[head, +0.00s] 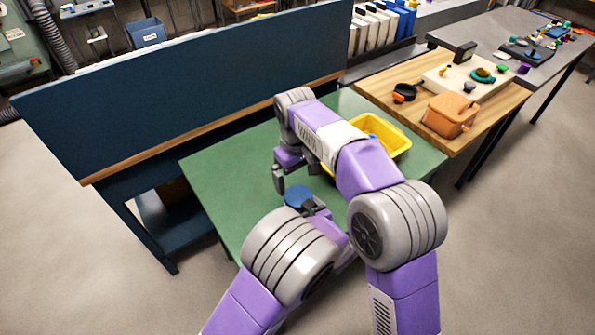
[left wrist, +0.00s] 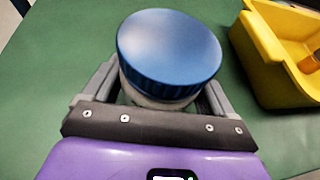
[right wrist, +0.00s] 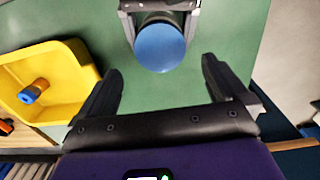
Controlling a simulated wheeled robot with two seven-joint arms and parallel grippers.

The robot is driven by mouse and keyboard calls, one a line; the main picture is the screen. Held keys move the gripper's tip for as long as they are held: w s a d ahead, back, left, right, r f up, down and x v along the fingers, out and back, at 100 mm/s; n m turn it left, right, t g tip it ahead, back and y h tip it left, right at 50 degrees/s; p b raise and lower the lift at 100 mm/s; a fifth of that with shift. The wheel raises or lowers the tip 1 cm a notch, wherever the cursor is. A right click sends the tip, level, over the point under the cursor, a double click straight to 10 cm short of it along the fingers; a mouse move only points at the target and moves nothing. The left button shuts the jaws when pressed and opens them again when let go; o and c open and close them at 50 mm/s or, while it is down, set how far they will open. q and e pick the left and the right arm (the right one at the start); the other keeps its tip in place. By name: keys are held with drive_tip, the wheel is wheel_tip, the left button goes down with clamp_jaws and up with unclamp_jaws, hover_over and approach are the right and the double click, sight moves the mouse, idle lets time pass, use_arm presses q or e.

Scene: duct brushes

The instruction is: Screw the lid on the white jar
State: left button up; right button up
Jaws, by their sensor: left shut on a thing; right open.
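The blue lid (left wrist: 170,48) sits on top of the white jar (left wrist: 152,99), and only a strip of the jar shows below it in the left wrist view. How tightly the lid sits cannot be told. The lid also shows in the head view (head: 298,195) and the right wrist view (right wrist: 160,47). My left gripper (left wrist: 160,98) is shut on the jar, one finger on each side, holding it upright over the green table. My right gripper (right wrist: 162,88) is open and empty, its fingers pointing toward the lid but apart from it.
A yellow bin (right wrist: 72,62) stands on the green table (head: 225,185) close by, with a blue-and-orange item (right wrist: 33,90) inside. A dark blue panel (head: 190,85) rises behind the table. A wooden table (head: 385,80) at the right carries an orange box (head: 450,114).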

sight(298, 195)
wheel_tip(298, 195, down, 7)
drive_tip(key=shift+d+r, duration=0.1)
drive_tip(key=shift+r, duration=0.1)
drive_tip(key=shift+c, duration=0.3)
drive_tip(key=c, duration=1)
drive_tip(key=m, duration=0.6)
drive_tip(key=shift+m, duration=0.3)
drive_tip(key=o, duration=1.1)
drive_tip(key=shift+c, duration=0.2)
